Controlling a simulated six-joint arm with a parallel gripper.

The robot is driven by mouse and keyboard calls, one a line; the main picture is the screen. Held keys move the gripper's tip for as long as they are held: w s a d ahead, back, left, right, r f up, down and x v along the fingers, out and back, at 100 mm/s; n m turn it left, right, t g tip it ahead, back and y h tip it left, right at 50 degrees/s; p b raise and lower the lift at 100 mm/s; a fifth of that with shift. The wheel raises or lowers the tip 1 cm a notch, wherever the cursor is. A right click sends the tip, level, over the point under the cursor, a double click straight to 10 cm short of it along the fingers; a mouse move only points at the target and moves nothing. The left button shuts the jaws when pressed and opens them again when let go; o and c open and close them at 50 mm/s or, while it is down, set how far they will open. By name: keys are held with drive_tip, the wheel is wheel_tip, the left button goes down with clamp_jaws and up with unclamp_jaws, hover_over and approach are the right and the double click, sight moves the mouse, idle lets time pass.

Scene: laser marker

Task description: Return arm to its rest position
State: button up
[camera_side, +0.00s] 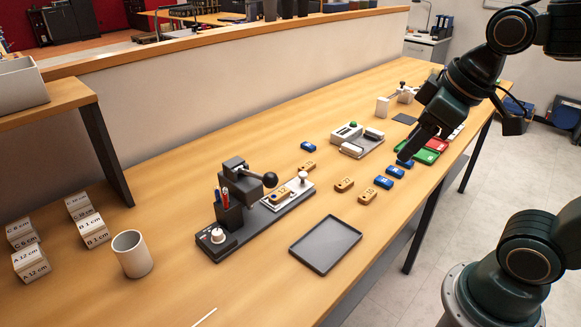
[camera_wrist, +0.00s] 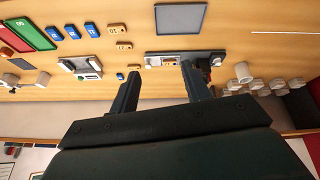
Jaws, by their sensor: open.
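My gripper (camera_side: 412,150) hangs in the air at the upper right of the side view, its fingers pointing down in front of the far part of the bench. In the wrist view my gripper (camera_wrist: 160,72) has its two fingers spread apart with nothing between them. The grey laser marker (camera_side: 240,180) stands mid-bench on a dark base, with a wooden tag (camera_side: 283,191) in its pale fixture. My gripper is well apart from the marker, to its right and higher.
Wooden tags (camera_side: 345,184) and blue tags (camera_side: 383,182) lie loose mid-bench. An empty grey tray (camera_side: 326,244) is near the front edge. A white device (camera_side: 356,138) and red and green trays (camera_side: 435,144) lie farther along. A cup (camera_side: 131,254) and labelled blocks (camera_side: 30,263) stand left.

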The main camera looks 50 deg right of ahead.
drive_tip(key=shift+s+a+f+m+t, duration=0.15)
drive_tip(key=shift+s+f+m, duration=0.15)
drive_tip(key=shift+s+m, duration=0.45)
drive_tip(key=shift+s+f+m+t, duration=0.15)
drive_tip(key=shift+s+f+m, duration=0.15)
drive_tip(key=shift+s, duration=0.85)
